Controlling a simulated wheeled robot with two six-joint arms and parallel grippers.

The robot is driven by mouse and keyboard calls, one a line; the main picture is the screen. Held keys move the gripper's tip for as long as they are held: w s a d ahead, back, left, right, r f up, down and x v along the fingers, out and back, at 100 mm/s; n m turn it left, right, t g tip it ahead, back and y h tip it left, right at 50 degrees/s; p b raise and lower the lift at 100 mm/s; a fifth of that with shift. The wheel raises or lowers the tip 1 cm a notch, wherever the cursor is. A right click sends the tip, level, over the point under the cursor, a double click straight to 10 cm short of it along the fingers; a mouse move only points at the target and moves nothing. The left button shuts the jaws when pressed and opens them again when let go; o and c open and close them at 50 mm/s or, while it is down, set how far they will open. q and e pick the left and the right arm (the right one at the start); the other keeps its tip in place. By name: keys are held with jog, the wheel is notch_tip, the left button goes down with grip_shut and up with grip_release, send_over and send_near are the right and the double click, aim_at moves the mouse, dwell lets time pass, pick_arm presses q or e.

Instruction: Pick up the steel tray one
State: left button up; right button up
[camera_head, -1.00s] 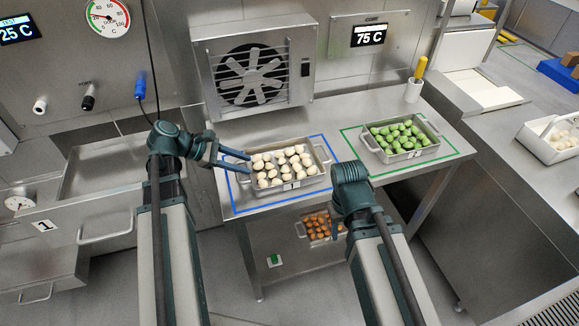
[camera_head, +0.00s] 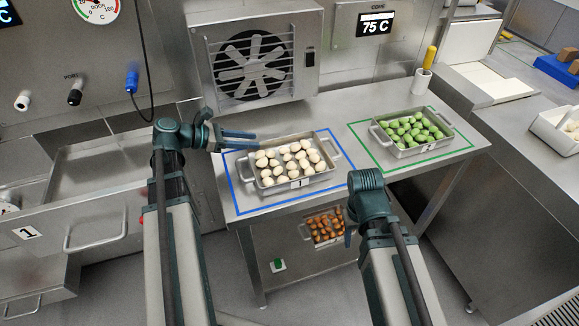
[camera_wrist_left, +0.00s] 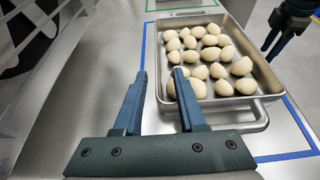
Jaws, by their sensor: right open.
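Steel tray one (camera_head: 320,177), with a "1" label on its front, sits inside the blue outline (camera_head: 240,206) on the steel table and holds several pale filled pasta pieces.
A second steel tray (camera_head: 440,146) of green pasta stands in the green outline at the right. A tray of orange-brown pieces (camera_head: 327,228) is on the lower level. A fan unit (camera_head: 306,79) stands behind tray one.

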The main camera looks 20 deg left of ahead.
pick_arm(q)
jog(key=shift+x, duration=0.9)
jog(key=shift+w, duration=0.1)
jog(key=x, duration=0.1)
jog(key=b+x, duration=0.1)
jog(key=x, duration=0.3)
jog(key=shift+w+d+r, duration=0.1)
jog(key=shift+w+r, duration=0.25)
grip_shut()
jog(key=shift+r, duration=0.1)
dwell(0.4)
